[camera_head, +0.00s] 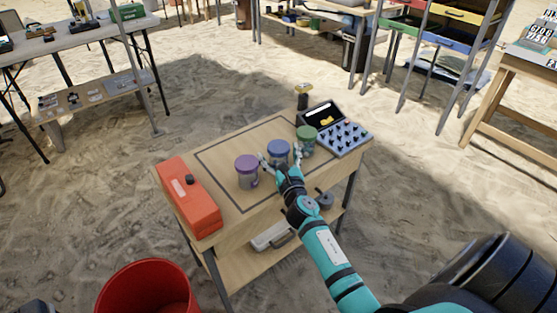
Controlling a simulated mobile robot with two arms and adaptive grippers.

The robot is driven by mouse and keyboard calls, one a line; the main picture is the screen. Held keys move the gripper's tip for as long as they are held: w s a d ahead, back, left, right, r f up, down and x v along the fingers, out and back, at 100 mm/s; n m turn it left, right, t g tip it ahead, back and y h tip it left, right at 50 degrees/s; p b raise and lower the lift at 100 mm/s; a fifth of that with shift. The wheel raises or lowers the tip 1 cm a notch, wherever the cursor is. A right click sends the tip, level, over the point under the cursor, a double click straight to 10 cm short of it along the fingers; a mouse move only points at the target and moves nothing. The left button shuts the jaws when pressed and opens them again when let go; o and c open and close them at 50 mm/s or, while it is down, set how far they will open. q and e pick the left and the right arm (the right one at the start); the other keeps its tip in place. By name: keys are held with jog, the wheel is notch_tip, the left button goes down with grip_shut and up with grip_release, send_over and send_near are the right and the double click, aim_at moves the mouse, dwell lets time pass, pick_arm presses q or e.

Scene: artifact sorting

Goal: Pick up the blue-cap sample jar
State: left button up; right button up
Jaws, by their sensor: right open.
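The blue-cap sample jar (278,149) stands upright on the small wooden table (215,146), between a purple-cap jar (246,173) on its left and a green-cap jar (306,140) on its right. My right gripper (278,160) is open in front of the blue-cap jar, with one finger toward its left side and one toward its right. I cannot tell whether the fingers touch it. The gripper hides the jar's lower part. My left gripper is not in view.
A red-orange box (190,197) lies at the table's left end. An open black case (324,117) and a tray of small dark pieces (343,138) are at the right end. A red bucket (148,286) stands on the sand in front. Other tables stand farther back.

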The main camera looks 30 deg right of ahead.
jog(key=c, duration=1.4)
jog(key=shift+o, duration=0.2)
jog(key=shift+r, duration=0.15)
